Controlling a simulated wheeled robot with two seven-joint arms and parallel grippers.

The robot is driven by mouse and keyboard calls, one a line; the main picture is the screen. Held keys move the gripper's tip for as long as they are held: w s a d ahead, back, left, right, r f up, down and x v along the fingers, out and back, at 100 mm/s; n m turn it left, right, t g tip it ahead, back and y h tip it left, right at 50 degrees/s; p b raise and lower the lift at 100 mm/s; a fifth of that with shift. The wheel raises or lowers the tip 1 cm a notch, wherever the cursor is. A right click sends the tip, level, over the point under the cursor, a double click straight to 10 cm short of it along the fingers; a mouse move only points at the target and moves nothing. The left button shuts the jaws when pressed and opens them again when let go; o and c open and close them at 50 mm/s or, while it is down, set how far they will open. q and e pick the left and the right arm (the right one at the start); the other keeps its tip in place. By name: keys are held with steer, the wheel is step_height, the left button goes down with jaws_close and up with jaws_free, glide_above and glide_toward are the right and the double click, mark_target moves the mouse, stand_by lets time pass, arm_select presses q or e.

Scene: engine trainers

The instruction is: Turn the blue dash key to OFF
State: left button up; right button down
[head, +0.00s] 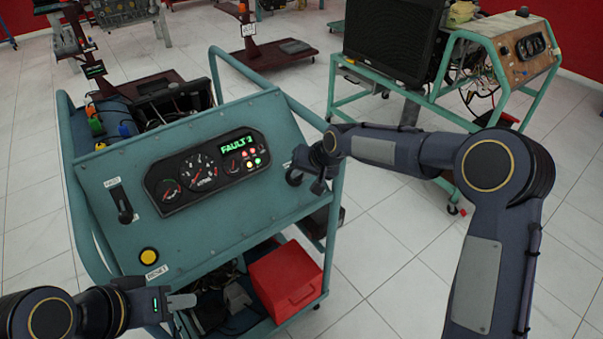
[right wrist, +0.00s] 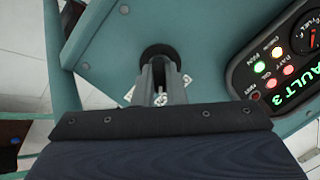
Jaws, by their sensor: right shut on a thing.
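The dash key sits in a round black switch (right wrist: 158,52) at the right end of the teal engine trainer panel (head: 250,119). My right gripper (head: 296,176) is at that switch. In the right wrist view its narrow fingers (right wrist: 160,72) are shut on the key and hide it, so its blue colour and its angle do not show. White label marks beside the switch are partly covered. My left gripper (head: 182,302) is low at the left, in front of the panel's lower edge and apart from the key; its finger gap cannot be made out.
The gauge cluster (head: 207,172) shows a lit FAULT display with red and green lamps. A black lever (head: 122,204) and a yellow RESET button (head: 149,256) are at the panel's left. A red box (head: 285,281) is on the shelf below. Another trainer (head: 525,48) stands behind right.

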steer(key=n+b, duration=0.1)
steer(key=n, duration=0.3)
steer(key=shift+a+h+b, duration=0.1)
steer(key=shift+h+b, duration=0.2)
steer(key=shift+b, duration=0.05)
steer(key=shift+s+n+h+b, duration=0.1)
steer(key=shift+n+h+b, duration=0.45)
steer(key=shift+n, duration=1.55)
steer(key=c, duration=1.5)
jaws_free()
steer(key=shift+r, duration=0.1)
steer(key=v, duration=0.7)
steer(key=shift+s+r+b, duration=0.2)
steer(key=shift+s+b, duration=0.1)
